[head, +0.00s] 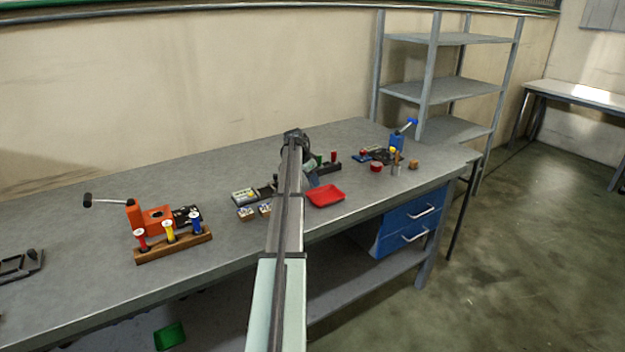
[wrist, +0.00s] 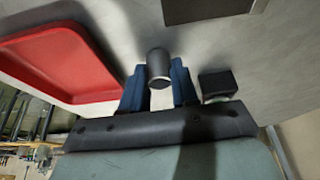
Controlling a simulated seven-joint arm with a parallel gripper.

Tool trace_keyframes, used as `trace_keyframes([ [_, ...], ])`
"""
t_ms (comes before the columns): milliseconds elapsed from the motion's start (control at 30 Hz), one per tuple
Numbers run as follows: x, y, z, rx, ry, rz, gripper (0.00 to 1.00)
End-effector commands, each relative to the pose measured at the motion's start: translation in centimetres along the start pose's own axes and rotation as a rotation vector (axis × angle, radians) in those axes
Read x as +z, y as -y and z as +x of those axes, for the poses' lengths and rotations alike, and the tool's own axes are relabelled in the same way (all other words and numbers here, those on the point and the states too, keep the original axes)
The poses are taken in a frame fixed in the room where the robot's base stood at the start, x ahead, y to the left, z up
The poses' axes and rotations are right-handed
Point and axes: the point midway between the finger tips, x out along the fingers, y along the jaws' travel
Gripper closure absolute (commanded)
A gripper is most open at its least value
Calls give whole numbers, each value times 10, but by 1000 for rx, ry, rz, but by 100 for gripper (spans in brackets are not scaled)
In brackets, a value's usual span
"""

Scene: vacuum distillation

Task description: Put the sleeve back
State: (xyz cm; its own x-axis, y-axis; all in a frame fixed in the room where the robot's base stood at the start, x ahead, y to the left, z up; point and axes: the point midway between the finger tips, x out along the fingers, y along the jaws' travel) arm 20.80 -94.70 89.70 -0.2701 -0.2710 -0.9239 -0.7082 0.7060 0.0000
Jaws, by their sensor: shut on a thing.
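My gripper (wrist: 159,72) shows in the wrist view with its two blue fingers shut on a dark grey cylinder, which looks like the sleeve (wrist: 158,63). The cylinder's rounded end points toward the camera, and it sits between the fingertips. In the head view my arm reaches across the bench and hides much of the area around the gripper. The sleeve cannot be made out there. I cannot tell from these views how high it is above the bench or which place is its own.
A red tray (head: 326,195) lies just right of my arm and shows large in the wrist view (wrist: 65,62). A black block (wrist: 217,83) is right of the fingers. A wooden rack (head: 173,246) and an orange device (head: 148,218) stand left. A blue device (head: 397,142) stands right.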

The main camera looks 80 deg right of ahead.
Motion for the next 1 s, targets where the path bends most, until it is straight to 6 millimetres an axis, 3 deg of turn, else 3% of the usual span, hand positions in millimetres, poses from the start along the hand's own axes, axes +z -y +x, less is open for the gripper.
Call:
trace_keyframes([
  [33,1,0,2,0,0,0,100],
  [67,1,0,2,0,0,0,70],
  [300,1,0,1,0,0,0,47],
  [667,-1,0,-4,-1,0,0,46],
  [1000,-1,0,-57,-2,-1,0,46],
])
